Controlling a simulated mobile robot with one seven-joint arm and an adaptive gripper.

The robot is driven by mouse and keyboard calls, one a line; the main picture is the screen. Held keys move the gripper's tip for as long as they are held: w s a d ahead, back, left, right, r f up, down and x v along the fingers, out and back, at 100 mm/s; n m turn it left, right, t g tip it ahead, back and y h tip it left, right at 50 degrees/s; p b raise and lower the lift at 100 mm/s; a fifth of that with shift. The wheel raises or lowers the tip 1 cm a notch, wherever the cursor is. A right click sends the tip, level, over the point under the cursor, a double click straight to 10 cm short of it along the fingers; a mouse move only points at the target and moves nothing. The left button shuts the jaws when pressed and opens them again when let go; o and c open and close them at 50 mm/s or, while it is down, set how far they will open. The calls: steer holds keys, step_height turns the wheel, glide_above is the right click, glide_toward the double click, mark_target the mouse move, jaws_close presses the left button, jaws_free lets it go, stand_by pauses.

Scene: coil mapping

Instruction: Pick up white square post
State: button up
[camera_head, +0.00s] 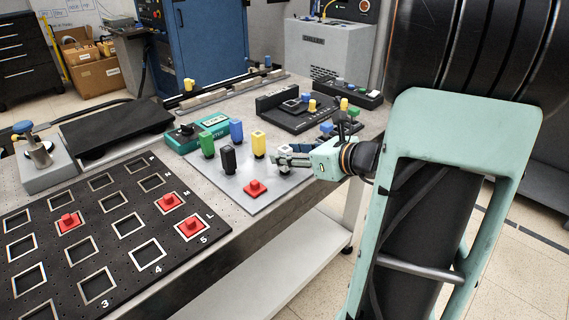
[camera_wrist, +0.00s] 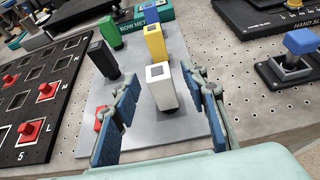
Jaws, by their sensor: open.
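The white square post (camera_wrist: 162,90) stands upright on a grey plate in the wrist view, with a square dark-centred top. My gripper (camera_wrist: 165,108) is open, with one blue-padded finger on each side of the post. The post sits between the fingers with a visible gap on both sides, and I see no contact. In the head view, my gripper (camera_head: 284,155) is at the right of the plate, and the white post (camera_head: 284,152) is largely hidden behind its fingers.
The grey plate (camera_head: 228,188) also holds black (camera_head: 228,160), green (camera_head: 207,145), blue (camera_head: 236,132) and yellow (camera_head: 258,144) posts close by. A red block (camera_head: 255,188) sits near the front. A black grid board (camera_head: 120,240) with red pieces lies left.

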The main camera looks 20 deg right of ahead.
steer(key=shift+x, duration=0.85)
steer(key=shift+c, duration=0.6)
jaws_close()
steer(key=shift+r, duration=0.2)
